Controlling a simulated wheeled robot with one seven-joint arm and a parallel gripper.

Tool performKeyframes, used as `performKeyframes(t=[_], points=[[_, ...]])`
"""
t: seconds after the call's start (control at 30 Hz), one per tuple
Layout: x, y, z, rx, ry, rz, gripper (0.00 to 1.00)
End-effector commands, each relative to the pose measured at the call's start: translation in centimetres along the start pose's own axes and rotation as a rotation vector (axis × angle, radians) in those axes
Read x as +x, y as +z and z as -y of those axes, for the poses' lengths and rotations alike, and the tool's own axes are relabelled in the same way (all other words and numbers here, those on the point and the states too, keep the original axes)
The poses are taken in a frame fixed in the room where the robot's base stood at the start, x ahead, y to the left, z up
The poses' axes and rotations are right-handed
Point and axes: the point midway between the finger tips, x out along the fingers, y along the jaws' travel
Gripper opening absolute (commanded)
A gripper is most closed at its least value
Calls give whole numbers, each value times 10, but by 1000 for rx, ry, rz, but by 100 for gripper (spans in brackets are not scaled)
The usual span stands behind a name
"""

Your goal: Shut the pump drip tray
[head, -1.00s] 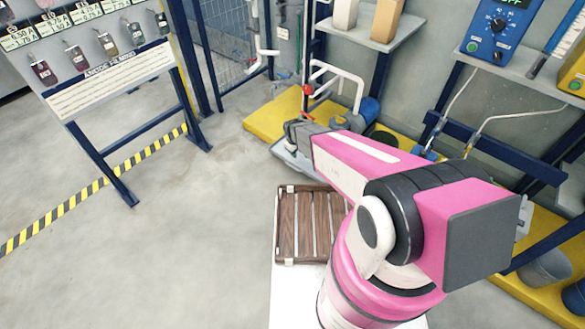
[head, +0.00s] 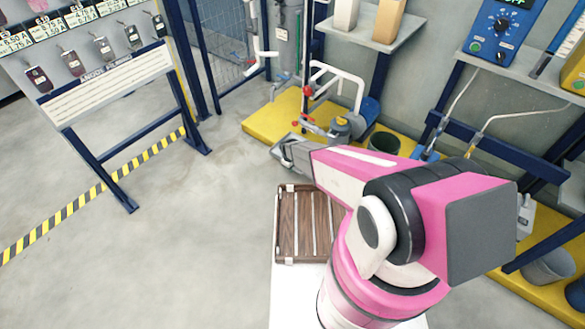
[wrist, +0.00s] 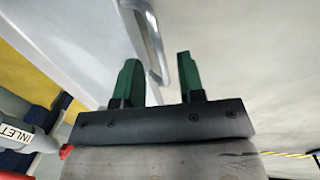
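The pump drip tray shows in the wrist view as a pale grey panel (wrist: 85,35) with a metal bar handle (wrist: 153,42). My gripper (wrist: 157,72) is open. Its two green fingers point toward the handle, which lies between and just beyond the fingertips; I cannot tell whether they touch it. In the head view the grey tray (head: 283,138) sticks out at the front of the yellow platform, partly hidden by my wrist. The pump (head: 348,125), with its blue motor and red-handled valves, stands behind it.
A brown slatted crate (head: 310,225) sits on a white surface close below my arm. The yellow platform (head: 262,125) carries the pump and pipes. A label board (head: 110,80) stands left. The grey floor (head: 215,220) between is clear.

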Motion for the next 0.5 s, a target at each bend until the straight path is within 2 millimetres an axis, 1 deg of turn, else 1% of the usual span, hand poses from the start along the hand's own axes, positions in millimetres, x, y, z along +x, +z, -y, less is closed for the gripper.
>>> performKeyframes(t=[0.03,0.1,0.37,0.47,0.5], points=[[6,-1,0,0,0,0,36],[10,0,0,0,0,0,36],[11,0,0,0,0,-1,36],[11,0,0,1,0,0,7],[11,0,0,1,0,0,0]])
